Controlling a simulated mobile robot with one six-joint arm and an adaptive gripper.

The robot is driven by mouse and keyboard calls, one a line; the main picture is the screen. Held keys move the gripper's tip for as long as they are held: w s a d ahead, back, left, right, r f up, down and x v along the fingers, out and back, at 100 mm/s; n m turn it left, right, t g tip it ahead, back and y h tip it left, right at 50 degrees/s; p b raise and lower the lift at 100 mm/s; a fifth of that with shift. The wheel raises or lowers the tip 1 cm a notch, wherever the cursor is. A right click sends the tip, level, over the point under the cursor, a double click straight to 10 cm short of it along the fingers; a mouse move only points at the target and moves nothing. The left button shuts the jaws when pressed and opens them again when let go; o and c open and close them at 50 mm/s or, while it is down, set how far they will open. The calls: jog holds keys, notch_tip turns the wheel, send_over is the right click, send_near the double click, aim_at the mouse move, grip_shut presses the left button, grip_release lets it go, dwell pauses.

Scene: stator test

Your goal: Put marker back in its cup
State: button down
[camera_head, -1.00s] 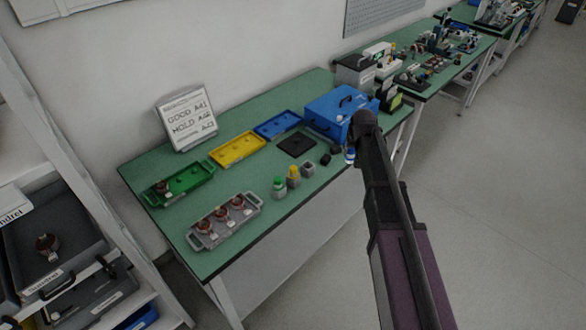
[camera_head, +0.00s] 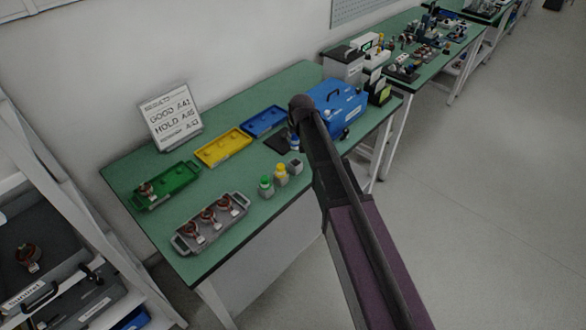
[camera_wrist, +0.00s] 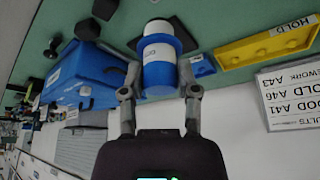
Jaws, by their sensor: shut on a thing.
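My gripper (camera_wrist: 159,70) is shut on the blue marker (camera_wrist: 160,76), a thick blue cylinder with a blue collar, a pale label and a white end. In the head view the marker (camera_head: 294,142) shows just below the end of my arm, above the bench near the black pad; the arm hides most of my gripper there. A small grey cup (camera_head: 296,168) stands on the bench to the right of a yellow-topped marker (camera_head: 281,170) and a green-topped marker (camera_head: 265,182) in their cups. The grey cup looks empty. The held marker is apart from it.
The green bench (camera_head: 250,211) carries a grey tray (camera_head: 181,241) with several copper parts, green (camera_head: 187,178), yellow (camera_head: 236,146) and blue trays (camera_head: 263,121), a blue toolbox (camera_head: 345,105) and a sign (camera_head: 171,115).

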aim_at(295, 150)
jog(key=shift+w+f, duration=0.1)
jog(key=s+f+b, duration=0.1)
jog(key=s, duration=0.7)
jog(key=s+f+b, duration=0.2)
jog(key=s, duration=0.6)
jog(key=shift+s+f+b, duration=0.15)
jog(key=shift+f+b, duration=0.1)
jog(key=shift+b, duration=0.05)
jog(key=w, duration=0.5)
jog(key=w+f+b, duration=0.1)
jog(key=w, duration=0.8)
jog(key=shift+w+f, duration=0.2)
jog(key=shift+w, duration=0.2)
